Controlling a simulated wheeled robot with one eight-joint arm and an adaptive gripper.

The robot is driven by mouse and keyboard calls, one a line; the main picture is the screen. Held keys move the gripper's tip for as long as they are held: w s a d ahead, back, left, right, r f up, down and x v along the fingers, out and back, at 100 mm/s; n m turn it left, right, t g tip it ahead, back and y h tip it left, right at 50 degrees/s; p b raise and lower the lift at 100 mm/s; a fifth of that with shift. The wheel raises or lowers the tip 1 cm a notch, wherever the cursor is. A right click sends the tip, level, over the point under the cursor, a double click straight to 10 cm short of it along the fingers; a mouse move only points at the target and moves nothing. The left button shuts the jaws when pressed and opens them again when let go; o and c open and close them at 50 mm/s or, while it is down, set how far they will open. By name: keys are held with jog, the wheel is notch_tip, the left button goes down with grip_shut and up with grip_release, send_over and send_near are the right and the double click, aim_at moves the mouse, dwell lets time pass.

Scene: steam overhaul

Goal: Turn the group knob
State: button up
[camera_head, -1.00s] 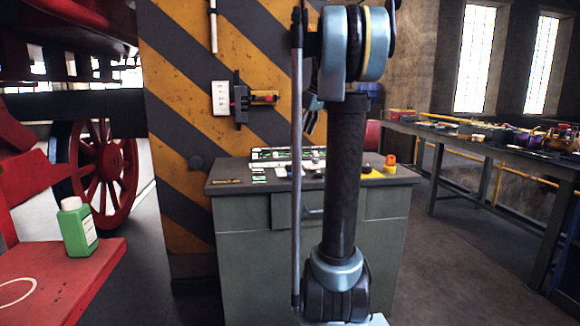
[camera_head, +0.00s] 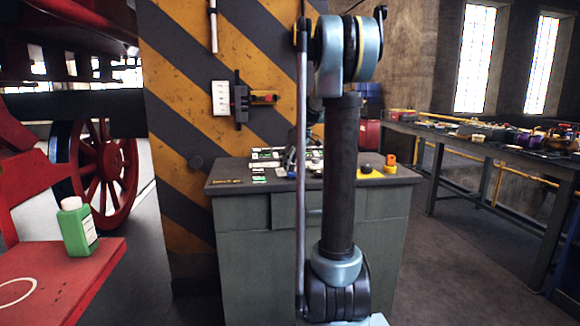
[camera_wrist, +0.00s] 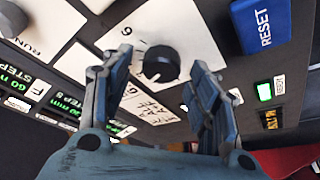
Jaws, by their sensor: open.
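The black round knob (camera_wrist: 160,64) shows in the wrist view on a white plate (camera_wrist: 180,28) with printed markings. I take it for the group knob. My gripper (camera_wrist: 161,72) is open, with one finger on each side of the knob in this view. I cannot tell whether the fingers touch it or how far above it they are. In the head view my gripper is a small dark shape low over the panel on the grey cabinet (camera_head: 230,178), partly hidden by my arm. The knob cannot be made out there.
A blue RESET button (camera_wrist: 262,22) lies right of the knob in the wrist view, with a lit green indicator (camera_wrist: 264,91) below it. A RUN label and green displays are at left. An orange button (camera_head: 390,159) stands on the cabinet's right. A striped pillar (camera_head: 180,120) rises behind.

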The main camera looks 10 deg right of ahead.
jog(key=shift+w+a+f, duration=0.1)
jog(key=shift+a+f, duration=0.05)
jog(key=shift+f, duration=0.3)
jog(key=c, duration=1.1)
jog(key=shift+o, duration=0.2)
jog(key=shift+m, duration=0.4)
jog(key=m+h, duration=0.1)
jog(key=m, duration=0.1)
jog(key=m+t+h, duration=0.1)
jog(key=m, duration=0.2)
jog(key=shift+a, duration=0.1)
jog(key=m+h, duration=0.1)
jog(key=m, duration=0.2)
jog(key=m+h, duration=0.1)
jog(key=m, duration=0.1)
jog(key=shift+a+m, duration=0.1)
jog(key=shift+m, duration=0.3)
